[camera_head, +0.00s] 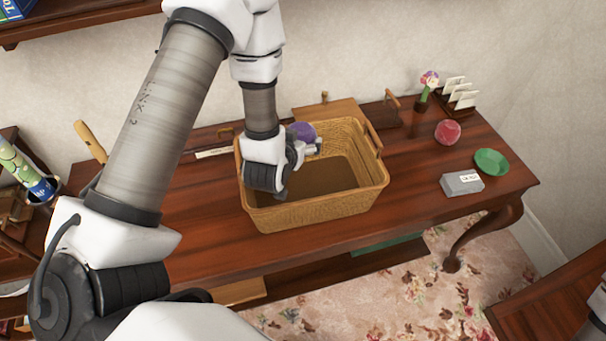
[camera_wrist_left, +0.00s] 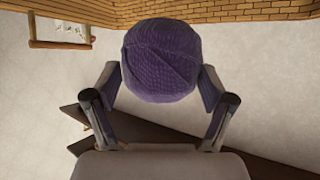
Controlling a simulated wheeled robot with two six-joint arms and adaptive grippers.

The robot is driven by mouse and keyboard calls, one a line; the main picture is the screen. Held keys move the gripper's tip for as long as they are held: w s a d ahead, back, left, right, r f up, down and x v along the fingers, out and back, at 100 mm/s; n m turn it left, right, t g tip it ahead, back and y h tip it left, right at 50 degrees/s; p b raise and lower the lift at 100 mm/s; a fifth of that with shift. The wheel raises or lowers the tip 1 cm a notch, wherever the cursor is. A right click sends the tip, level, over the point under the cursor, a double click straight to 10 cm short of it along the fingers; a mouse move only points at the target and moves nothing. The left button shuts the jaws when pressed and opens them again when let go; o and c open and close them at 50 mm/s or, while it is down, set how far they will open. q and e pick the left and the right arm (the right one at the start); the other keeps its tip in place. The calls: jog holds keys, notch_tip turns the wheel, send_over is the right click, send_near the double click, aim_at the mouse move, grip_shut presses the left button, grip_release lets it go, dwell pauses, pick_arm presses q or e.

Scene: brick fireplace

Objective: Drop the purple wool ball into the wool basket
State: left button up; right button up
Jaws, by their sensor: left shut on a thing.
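The purple wool ball (camera_head: 302,131) shows in the head view at the back of the wicker wool basket (camera_head: 315,216), partly hidden by my left gripper (camera_head: 311,147). The basket stands on the wooden table. My left gripper is over the basket's opening and shut on the ball. In the left wrist view the ball (camera_wrist_left: 161,60) sits between the two fingers of my left gripper (camera_wrist_left: 160,85). The woven basket wall (camera_wrist_left: 215,10) runs along the top of that view. My right gripper is not in view.
On the table (camera_head: 400,215) to the right are a red ball (camera_head: 447,131), a green dish (camera_head: 491,162), a grey box (camera_head: 462,183), a letter rack (camera_head: 456,98) and a flower vase (camera_head: 423,92). A wooden box (camera_head: 330,108) stands behind the basket.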

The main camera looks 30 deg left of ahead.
pick_arm(q)
jog(key=shift+w+a+f, duration=0.1)
jog(key=shift+w+f, duration=0.15)
jog(key=shift+f, duration=0.2)
jog(key=shift+s+r, duration=0.15)
jog(key=shift+r, duration=0.05)
jog(key=o, duration=1)
jog(key=shift+s+r, duration=0.15)
jog(key=shift+s, duration=0.1)
jog(key=shift+w, duration=0.25)
notch_tip(320, 180, up, 10)
jog(key=shift+f, duration=0.1)
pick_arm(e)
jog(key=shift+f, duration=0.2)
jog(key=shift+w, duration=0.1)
pick_arm(q)
jog(key=shift+f, duration=0.1)
